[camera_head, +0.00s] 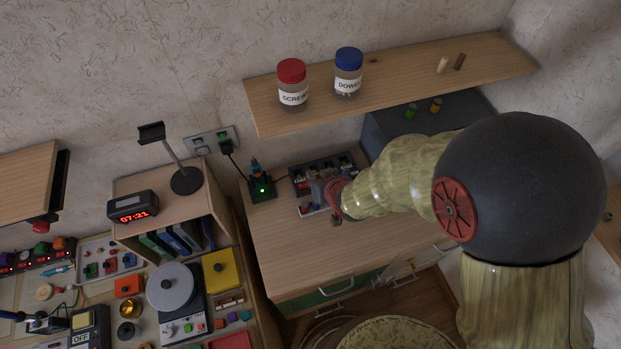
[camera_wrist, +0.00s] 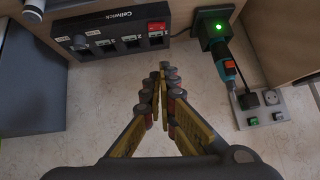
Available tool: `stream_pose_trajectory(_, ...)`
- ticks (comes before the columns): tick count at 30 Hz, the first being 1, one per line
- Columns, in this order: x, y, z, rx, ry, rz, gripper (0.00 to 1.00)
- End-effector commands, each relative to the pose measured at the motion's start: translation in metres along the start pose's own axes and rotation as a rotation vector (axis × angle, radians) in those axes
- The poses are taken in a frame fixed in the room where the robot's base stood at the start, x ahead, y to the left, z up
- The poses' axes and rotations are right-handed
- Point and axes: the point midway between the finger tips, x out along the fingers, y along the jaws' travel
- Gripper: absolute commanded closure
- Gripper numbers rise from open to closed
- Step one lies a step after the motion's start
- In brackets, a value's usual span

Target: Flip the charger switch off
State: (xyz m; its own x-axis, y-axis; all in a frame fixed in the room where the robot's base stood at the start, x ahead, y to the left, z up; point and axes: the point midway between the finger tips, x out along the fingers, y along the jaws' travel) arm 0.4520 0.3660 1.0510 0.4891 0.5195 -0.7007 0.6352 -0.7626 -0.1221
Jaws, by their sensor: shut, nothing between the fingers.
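The black charger (camera_head: 262,188) stands at the desk's left back with a lit green light. I cannot tell which switch is the charger's. My gripper (camera_wrist: 164,76) is shut and empty, apart from charger and plate. In the head view my gripper (camera_head: 334,198) is over the desk.
A wooden shelf (camera_head: 400,82) with two jars hangs above the desk. A small cabinet (camera_head: 160,178) with a clock and lamp stands left. The desk front (camera_head: 290,255) is clear.

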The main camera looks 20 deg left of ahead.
Motion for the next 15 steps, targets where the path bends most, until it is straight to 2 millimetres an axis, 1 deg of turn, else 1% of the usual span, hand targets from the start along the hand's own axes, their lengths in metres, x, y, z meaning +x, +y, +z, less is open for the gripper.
stream_pose_trajectory(1, 0.008, 0.0, 0.002, 0.0, -0.004, 0.0, 1.0)
stream_pose_trajectory(15, 0.085, 0.0, 0.002, 0.001, -0.003, 0.001, 1.0)
